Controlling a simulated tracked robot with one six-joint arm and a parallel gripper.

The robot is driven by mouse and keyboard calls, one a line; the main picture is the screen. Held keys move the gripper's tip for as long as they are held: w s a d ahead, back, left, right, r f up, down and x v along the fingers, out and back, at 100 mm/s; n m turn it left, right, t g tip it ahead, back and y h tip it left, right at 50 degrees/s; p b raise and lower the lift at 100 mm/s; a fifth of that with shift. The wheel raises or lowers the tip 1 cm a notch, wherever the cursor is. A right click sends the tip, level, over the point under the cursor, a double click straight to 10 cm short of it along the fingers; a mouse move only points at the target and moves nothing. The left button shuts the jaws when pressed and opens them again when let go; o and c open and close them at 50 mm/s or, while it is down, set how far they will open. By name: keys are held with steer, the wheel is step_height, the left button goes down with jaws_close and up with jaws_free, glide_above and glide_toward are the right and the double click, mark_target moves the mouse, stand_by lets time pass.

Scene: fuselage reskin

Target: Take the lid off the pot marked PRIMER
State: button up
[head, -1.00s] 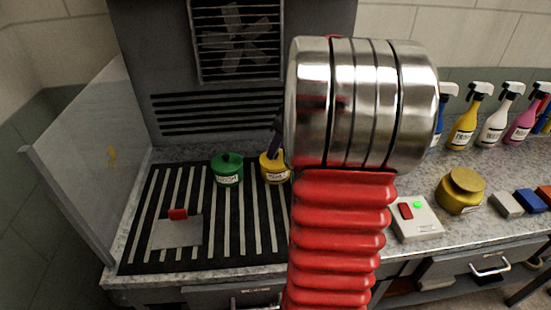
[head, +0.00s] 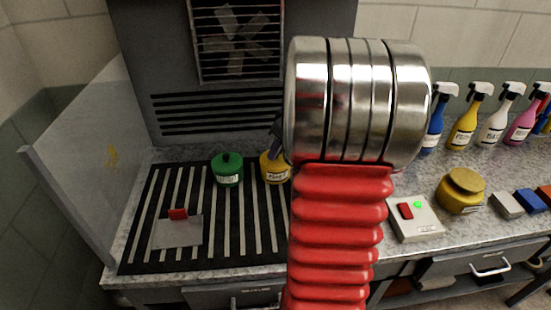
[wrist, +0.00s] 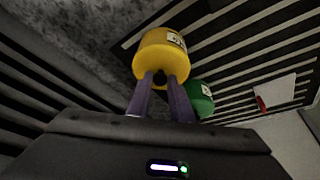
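A small yellow pot (head: 275,168) with a white label stands on the slatted black mat; the lettering is too small to read surely. It also shows in the wrist view (wrist: 163,48), with a dark knob on its lid. My gripper (head: 276,142) is over this pot, reaching down from the right. In the wrist view its two purple-grey fingers (wrist: 161,82) stand apart, one on each side of the knob; whether they touch it is unclear. A green pot (head: 228,170) with a knobbed lid and white label stands just left; it also shows in the wrist view (wrist: 201,98).
A grey plate with a red block (head: 178,214) lies at the mat's front left. A clear panel (head: 85,165) borders the left side. Right of my arm are a switch box (head: 414,219), a bigger yellow jar (head: 461,191) and several spray bottles (head: 464,120). A vented wall stands behind.

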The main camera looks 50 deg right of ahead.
jaws_close()
step_height(320, 180, up, 18)
stand_by(0.7)
stand_by(0.5)
